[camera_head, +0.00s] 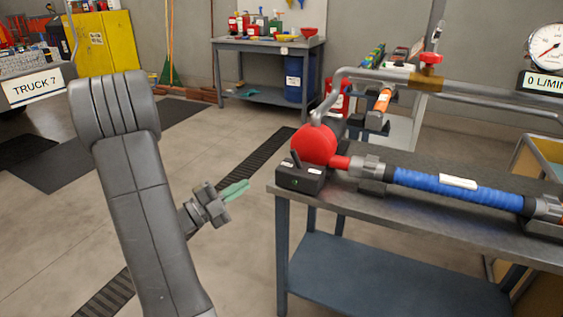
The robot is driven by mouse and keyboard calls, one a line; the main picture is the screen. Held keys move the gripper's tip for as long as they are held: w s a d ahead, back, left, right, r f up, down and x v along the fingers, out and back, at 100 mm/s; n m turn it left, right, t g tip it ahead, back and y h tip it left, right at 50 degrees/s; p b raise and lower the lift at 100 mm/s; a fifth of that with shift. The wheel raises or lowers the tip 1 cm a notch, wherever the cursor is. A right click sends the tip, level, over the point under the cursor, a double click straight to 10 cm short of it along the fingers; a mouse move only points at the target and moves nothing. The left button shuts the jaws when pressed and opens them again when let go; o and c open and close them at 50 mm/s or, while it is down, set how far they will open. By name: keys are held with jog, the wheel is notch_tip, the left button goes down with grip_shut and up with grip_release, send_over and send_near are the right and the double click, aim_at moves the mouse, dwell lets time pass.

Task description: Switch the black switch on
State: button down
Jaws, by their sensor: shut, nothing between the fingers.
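The black switch box (300,177) stands on the near left corner of the grey metal table (400,205). My gripper (236,190), with green fingertips, is shut and empty. It hangs in the air to the left of the table, apart from the switch box and slightly lower in the picture.
A red round pump (313,146) sits right behind the switch box, joined to a blue hose (455,190). A grey pipe with a red valve (431,58) runs above the table. A gauge (548,43) is at right. Floor left of the table is clear.

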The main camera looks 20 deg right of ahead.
aim_at(283, 170)
jog(key=x, duration=1.4)
jog(key=shift+w+b, duration=0.1)
jog(key=shift+b, duration=0.3)
